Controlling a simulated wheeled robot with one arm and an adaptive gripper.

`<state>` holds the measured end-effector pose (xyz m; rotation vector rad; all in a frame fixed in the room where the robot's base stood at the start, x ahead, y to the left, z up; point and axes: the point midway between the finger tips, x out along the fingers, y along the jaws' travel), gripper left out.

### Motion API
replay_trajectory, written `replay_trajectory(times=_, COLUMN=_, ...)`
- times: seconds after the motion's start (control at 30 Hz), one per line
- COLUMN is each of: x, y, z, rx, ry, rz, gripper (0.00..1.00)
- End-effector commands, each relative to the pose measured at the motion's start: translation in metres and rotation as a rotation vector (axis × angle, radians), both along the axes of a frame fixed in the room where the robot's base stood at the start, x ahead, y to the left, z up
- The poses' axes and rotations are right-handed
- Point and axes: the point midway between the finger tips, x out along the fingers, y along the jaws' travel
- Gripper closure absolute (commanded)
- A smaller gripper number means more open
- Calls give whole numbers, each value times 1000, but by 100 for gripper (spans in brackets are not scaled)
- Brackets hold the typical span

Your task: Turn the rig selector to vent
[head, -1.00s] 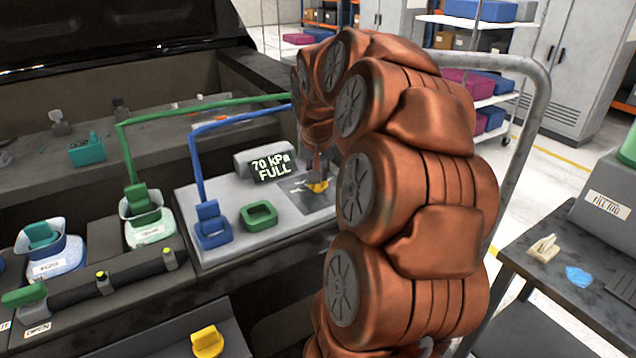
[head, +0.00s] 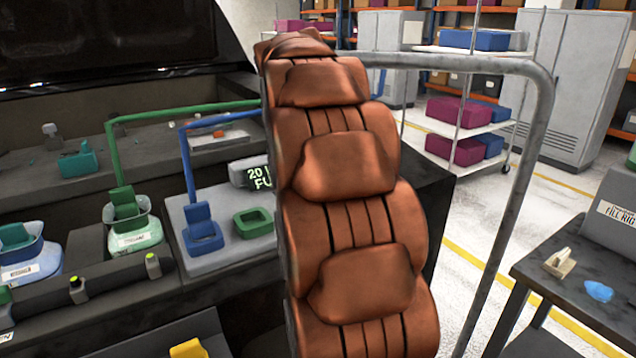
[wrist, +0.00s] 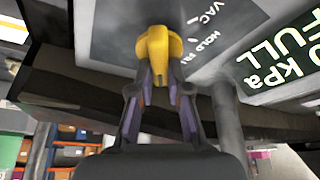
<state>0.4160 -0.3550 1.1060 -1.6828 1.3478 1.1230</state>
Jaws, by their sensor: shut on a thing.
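The rig selector is a yellow knob (wrist: 158,55) on a grey plate (wrist: 95,30) in the wrist view. Lettering beside it reads VAC and HOLD, and a further label is partly cut off. My gripper (wrist: 160,82) is shut on the yellow knob, with a finger on each side. The display (wrist: 275,50) beside the plate shows kPa and FULL in the wrist view. In the head view the display (head: 256,175) reads 20 and part of FULL. My copper arm hides the knob, the gripper and the rest of the display there.
On the grey rig (head: 210,256) stand a blue hose fitting (head: 202,228) and a green ring-shaped part (head: 253,223). Green and blue pipes rise behind. A metal rail (head: 535,130) curves beside my arm. A dark side table (head: 570,270) stands right.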

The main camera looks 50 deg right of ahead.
Motion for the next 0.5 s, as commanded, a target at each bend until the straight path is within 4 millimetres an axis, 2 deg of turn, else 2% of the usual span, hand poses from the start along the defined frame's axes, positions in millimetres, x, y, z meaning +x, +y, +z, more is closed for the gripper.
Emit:
replay_trajectory(times=0.37, x=0, y=1, z=-1, rx=4, ry=2, rz=-4, gripper=100)
replay_trajectory(times=0.4, x=0, y=1, z=-1, rx=4, ry=2, rz=-4, gripper=80)
replay_trajectory(times=0.5, x=0, y=1, z=-1, rx=2, ry=3, rz=-3, gripper=70)
